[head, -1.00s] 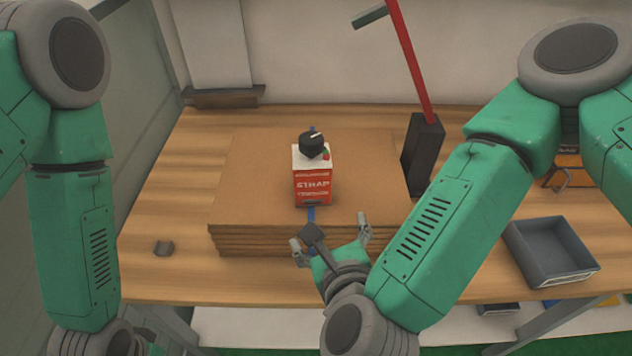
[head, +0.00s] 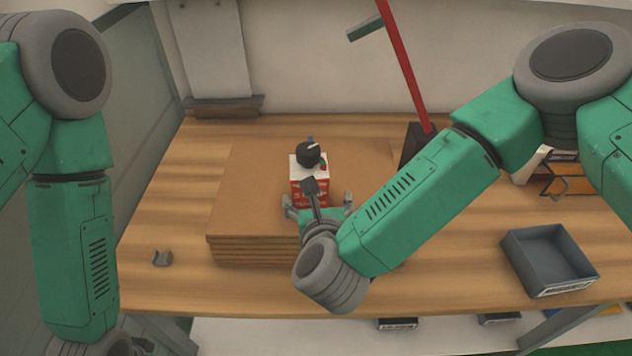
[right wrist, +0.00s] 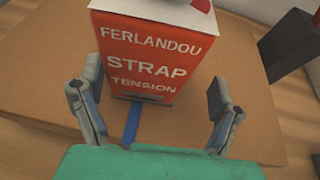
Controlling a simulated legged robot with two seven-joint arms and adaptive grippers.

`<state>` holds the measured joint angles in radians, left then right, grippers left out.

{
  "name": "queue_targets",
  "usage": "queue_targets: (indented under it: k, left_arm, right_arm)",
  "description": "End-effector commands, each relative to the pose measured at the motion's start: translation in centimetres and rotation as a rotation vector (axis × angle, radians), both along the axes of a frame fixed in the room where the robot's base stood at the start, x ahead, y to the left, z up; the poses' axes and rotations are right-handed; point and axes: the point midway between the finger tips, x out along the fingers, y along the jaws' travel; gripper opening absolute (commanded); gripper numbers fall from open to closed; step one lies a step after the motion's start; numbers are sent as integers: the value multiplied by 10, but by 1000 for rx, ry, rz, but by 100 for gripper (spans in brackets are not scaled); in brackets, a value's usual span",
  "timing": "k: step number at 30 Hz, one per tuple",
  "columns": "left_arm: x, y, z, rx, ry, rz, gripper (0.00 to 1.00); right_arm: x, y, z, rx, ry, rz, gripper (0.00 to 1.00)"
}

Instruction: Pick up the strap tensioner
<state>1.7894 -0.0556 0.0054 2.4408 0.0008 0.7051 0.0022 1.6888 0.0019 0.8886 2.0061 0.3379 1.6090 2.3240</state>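The strap tensioner (head: 309,174) is a red and white box with a black knob on top. It stands upright on a stack of brown boards (head: 250,190). In the right wrist view the tensioner (right wrist: 150,60) shows the words "FERLANDOU STRAP TENSION", and a blue strap (right wrist: 133,122) runs from its base. My right gripper (head: 318,203) is open just in front of the box, its fingers spread to either side; in the right wrist view the gripper (right wrist: 155,100) has nothing between its fingertips except the box beyond. My left arm hangs at the left; its gripper is out of view.
A grey tray (head: 550,262) sits at the table's right front. A black block (head: 415,148) with a red pole (head: 402,65) stands behind my right arm. The wooden table (head: 180,190) is clear left of the boards.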

Motion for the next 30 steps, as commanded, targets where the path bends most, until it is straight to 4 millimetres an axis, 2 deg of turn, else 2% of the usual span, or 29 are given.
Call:
queue_targets:
  k: [3, 6, 14, 15, 17, 18, 21, 30]
  left_arm:
    - [0, 0, 5, 0, 0, 1, 0]
    - [0, 0, 6, 1, 0, 1, 0]
    - [0, 1, 6, 1, 0, 2, 0]
    - [0, 1, 6, 1, 0, 2, 0]
    - [0, 1, 6, 1, 0, 1, 0]
    - [0, 0, 6, 1, 0, 1, 0]
    - [0, 0, 6, 0, 0, 1, 0]
    - [0, 0, 6, 1, 0, 1, 0]
  right_arm:
    - [18, 6, -6, -4, -2, -2, 84]
    - [27, 7, -10, -4, -1, -2, 84]
    - [30, 1, -13, 1, 0, 1, 84]
    - [30, 0, -13, 2, 0, 0, 77]
    - [30, -1, -13, 4, 0, 1, 56]
    - [30, -1, -13, 4, 0, 1, 42]
    - [31, 0, -13, 2, 0, -1, 8]
    - [31, 5, -9, 0, -4, -1, 8]
